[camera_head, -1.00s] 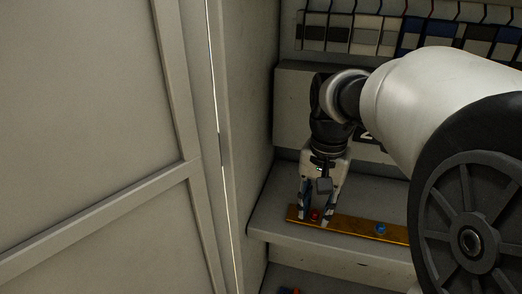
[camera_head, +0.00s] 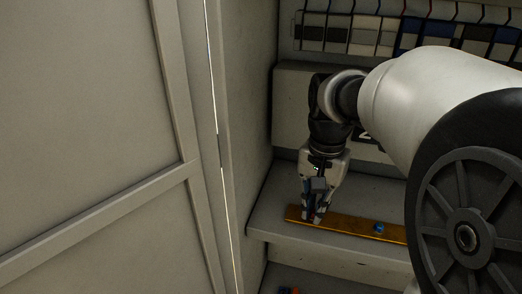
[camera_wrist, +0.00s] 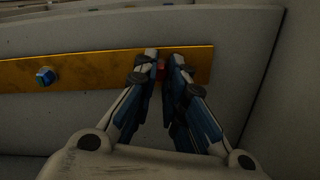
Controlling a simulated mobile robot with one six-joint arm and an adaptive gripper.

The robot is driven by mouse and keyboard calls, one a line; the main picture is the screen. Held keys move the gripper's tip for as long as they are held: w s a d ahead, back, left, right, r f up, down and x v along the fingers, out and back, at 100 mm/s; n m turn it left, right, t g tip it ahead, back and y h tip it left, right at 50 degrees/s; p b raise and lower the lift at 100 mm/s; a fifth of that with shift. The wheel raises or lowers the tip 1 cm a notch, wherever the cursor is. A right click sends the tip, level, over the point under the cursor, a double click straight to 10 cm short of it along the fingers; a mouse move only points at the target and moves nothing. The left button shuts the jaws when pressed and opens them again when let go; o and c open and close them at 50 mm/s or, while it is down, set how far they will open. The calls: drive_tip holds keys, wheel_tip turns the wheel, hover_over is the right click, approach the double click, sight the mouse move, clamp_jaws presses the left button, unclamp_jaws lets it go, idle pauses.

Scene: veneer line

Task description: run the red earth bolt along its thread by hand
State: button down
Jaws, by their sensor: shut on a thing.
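The red earth bolt (camera_wrist: 161,73) shows as a sliver of red between my fingertips in the wrist view. In the head view my fingers hide it. It sits near one end of a brass-coloured bar (camera_head: 345,225), at the bar's left end in the head view. My gripper (camera_head: 314,219) points down at the bar and is shut on the red bolt; it also shows in the wrist view (camera_wrist: 164,60). How far the bolt is threaded in is hidden. A blue bolt (camera_head: 379,227) stands farther along the bar, also in the wrist view (camera_wrist: 46,76).
The bar lies on a grey ledge (camera_head: 278,226) inside a cabinet. The cabinet side wall (camera_head: 250,110) is close left of my gripper. Rows of blue, white and dark modules (camera_head: 395,35) are above. A large pale door panel (camera_head: 85,120) fills the left.

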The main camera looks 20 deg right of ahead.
drive_tip(key=c, duration=1.6)
unclamp_jaws()
drive_tip(key=shift+r, duration=0.1)
wheel_tip(320, 180, up, 12)
drive_tip(key=shift+f, duration=0.1)
drive_tip(key=s+a+f+n+t, duration=0.6)
drive_tip(key=s+a+f+n, duration=0.4)
drive_tip(key=s+a, duration=0.15)
drive_tip(key=shift+g, duration=0.7)
drive_tip(key=f+b, duration=0.7)
drive_tip(key=f, duration=0.1)
drive_tip(key=s+f+b, duration=0.1)
drive_tip(key=f+b, duration=0.6)
drive_tip(key=f, duration=0.1)
drive_tip(key=s+d+f+b, duration=0.1)
drive_tip(key=f+b, duration=0.6)
drive_tip(key=f, duration=0.1)
drive_tip(key=shift+b, duration=0.4)
